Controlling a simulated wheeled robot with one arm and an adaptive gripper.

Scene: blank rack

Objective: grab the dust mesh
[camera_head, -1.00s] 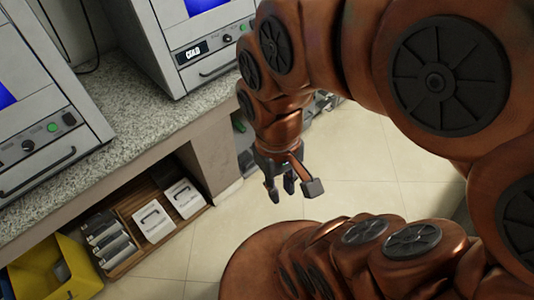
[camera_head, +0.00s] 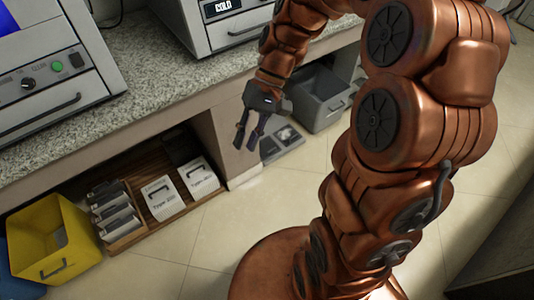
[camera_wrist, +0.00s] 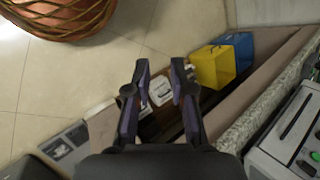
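No item is clearly recognisable as the dust mesh. A flat grey panel-like item (camera_head: 282,143) with lighter patches lies on the floor by the counter's end, in front of a grey bin; it may also show at the lower left of the wrist view (camera_wrist: 66,146). White handled blocks (camera_head: 163,198) and grey slotted pieces (camera_head: 114,209) sit in a wooden rack (camera_head: 126,240) under the counter. My gripper (camera_head: 248,143) is open and empty, hanging by the counter's end. In the wrist view its fingers (camera_wrist: 160,66) are apart, with a white block far beyond them.
The speckled counter (camera_head: 165,85) carries machines (camera_head: 55,70) above the rack. A yellow bin (camera_head: 52,240) stands left of the rack and a grey bin (camera_head: 322,98) behind my gripper. The tiled floor (camera_head: 215,235) in front is clear.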

